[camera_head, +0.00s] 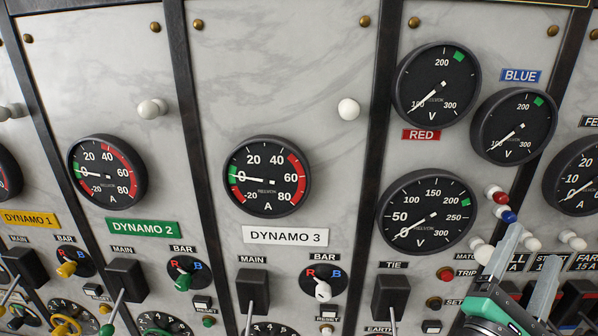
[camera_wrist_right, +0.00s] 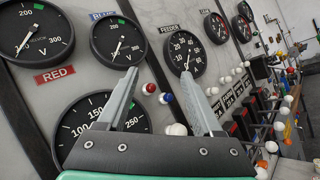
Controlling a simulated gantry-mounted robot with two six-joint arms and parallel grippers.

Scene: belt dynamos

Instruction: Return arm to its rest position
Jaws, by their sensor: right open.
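My right gripper (camera_head: 529,250) is at the lower right of the head view, in front of the marble switchboard (camera_head: 280,90). Its two pale fingers are apart and nothing shows between them. In the right wrist view the right gripper (camera_wrist_right: 160,75) points toward the panel, with the red and blue indicator knobs (camera_wrist_right: 158,93) visible beyond the gap between the fingers. I cannot tell if a finger touches any knob. My left gripper shows in neither view.
Round dials, such as the DYNAMO 3 ammeter (camera_head: 267,176), line the board. Below them stand protruding black switches, such as the MAIN switch (camera_head: 252,290), and selector knobs (camera_head: 322,290). White knobs (camera_head: 482,252) stick out near my right gripper.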

